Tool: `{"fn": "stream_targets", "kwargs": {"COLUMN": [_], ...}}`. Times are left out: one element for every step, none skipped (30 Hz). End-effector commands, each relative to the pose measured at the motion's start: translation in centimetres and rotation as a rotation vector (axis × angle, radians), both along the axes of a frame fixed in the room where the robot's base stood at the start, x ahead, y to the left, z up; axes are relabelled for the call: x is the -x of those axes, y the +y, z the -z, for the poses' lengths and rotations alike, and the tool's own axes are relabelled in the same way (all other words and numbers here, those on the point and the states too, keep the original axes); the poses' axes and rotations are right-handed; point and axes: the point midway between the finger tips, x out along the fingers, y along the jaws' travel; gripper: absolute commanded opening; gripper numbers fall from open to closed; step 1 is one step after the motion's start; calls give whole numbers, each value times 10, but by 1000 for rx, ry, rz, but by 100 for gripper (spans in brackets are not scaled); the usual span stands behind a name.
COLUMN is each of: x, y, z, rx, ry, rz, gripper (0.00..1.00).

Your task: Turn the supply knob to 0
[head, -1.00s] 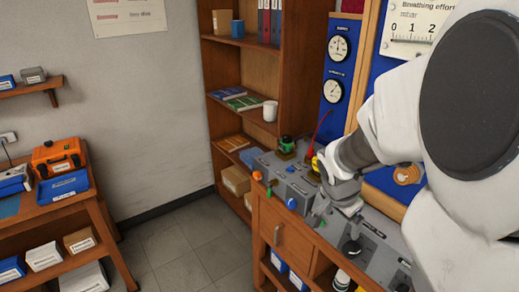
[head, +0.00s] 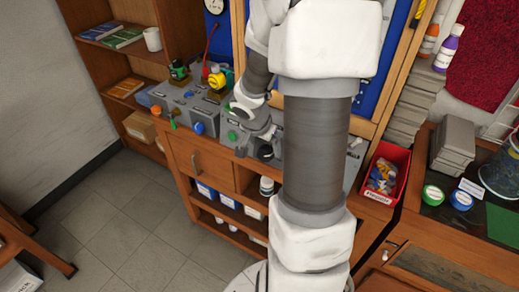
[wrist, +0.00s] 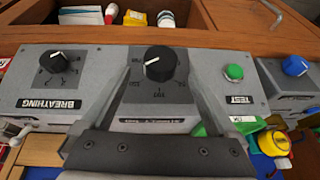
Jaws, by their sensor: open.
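A black knob with a white pointer (wrist: 159,63) is on the grey bench unit in the middle of the wrist view; the label under it is partly hidden and too small to read surely. The pointer is turned toward the lower left. My gripper (wrist: 158,82) is open, with one finger on each side of this knob; contact cannot be told. In the head view my gripper (head: 262,133) is over the grey panel, just above a black knob (head: 265,152). A second black knob (wrist: 53,62), labelled BREATHING, is to the left in the wrist view.
A green button (wrist: 234,72) labelled TEST is right of the middle knob, with a blue knob (wrist: 295,66) beyond. A yellow regulator (head: 217,79) stands behind the panel. A red bin (head: 385,174) is at the right. The floor (head: 130,215) is clear.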

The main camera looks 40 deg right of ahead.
Motion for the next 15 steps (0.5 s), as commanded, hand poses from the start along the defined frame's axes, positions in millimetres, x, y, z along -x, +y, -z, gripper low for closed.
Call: {"fn": "stream_targets", "kwargs": {"x": [-1, -2, -4, -4, -5, -6, -7, -7, -8, -8, -8, -8, -8, -8, -8], "y": [-3, -5, -7, -8, -10, -11, -12, -12, -13, -13, -14, -14, -14, -14, -14], "z": [13, 17, 22, 25, 28, 31, 33, 35, 37, 37, 38, 38, 38, 38, 38], "rx": [-2, -2, -1, 0, -1, 0, 0, -1, 0, 0, 0, 0, 0, 0, 0], "ry": [3, 3, 2, 2, 1, 1, 1, 1, 0, 0, 0, 0, 0, 0, 0], "rz": [1, 1, 2, 1, 3, 0, 1, 2, 0, 0, 0, 1, 1, 1, 1], "gripper": [94, 94, 94, 94, 94, 94, 94, 94, 94, 94, 94, 94, 94, 94, 94]}}
